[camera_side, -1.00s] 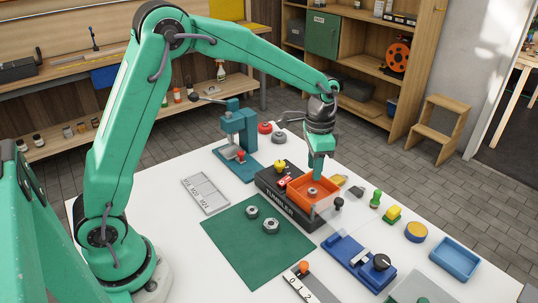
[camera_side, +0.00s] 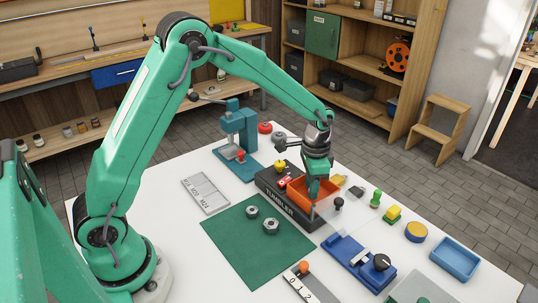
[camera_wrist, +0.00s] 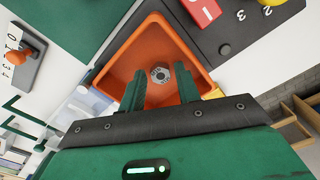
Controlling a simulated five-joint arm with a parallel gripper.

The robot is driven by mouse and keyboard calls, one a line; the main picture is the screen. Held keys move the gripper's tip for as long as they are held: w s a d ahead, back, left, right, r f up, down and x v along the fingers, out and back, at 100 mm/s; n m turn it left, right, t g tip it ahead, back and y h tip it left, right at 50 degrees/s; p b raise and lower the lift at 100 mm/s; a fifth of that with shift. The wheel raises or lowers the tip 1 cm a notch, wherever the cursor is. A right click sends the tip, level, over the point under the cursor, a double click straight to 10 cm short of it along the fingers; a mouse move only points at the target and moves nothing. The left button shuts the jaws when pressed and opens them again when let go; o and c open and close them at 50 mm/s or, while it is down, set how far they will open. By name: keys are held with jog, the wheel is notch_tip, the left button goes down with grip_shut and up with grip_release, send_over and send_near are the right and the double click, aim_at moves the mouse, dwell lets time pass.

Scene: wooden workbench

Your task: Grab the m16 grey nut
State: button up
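A grey hex nut (camera_wrist: 160,74) lies on the floor of the orange tray (camera_wrist: 150,42) in the wrist view; any size marking on it is too small to read. The orange tray (camera_side: 298,194) sits on the dark tumbler base (camera_side: 283,206) in the side view, where my gripper hides the nut. My gripper (camera_side: 313,197) points down into the tray. In the wrist view my gripper (camera_wrist: 160,88) is open, with its two fingers apart and the nut showing beyond the gap between them. Two other grey nuts, one (camera_side: 252,211) and another (camera_side: 271,226), lie on the green mat.
The green mat (camera_side: 245,250) lies left of the tumbler. A grey plate marked with M sizes (camera_side: 205,193) lies behind it. A clear panel stands at the tray's right. A blue fixture (camera_side: 345,252), a blue bin (camera_side: 455,259) and a teal press (camera_side: 240,130) are also on the table.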

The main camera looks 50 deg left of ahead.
jog(key=shift+f, duration=0.3)
grip_shut()
jog(key=shift+r, duration=0.1)
jog(key=shift+r, duration=0.75)
notch_tip(320, 180, up, 2)
jog(key=shift+r, duration=0.2)
jog(key=s+d+r, duration=0.7)
jog(key=d, duration=0.2)
jog(key=shift+d, duration=0.15)
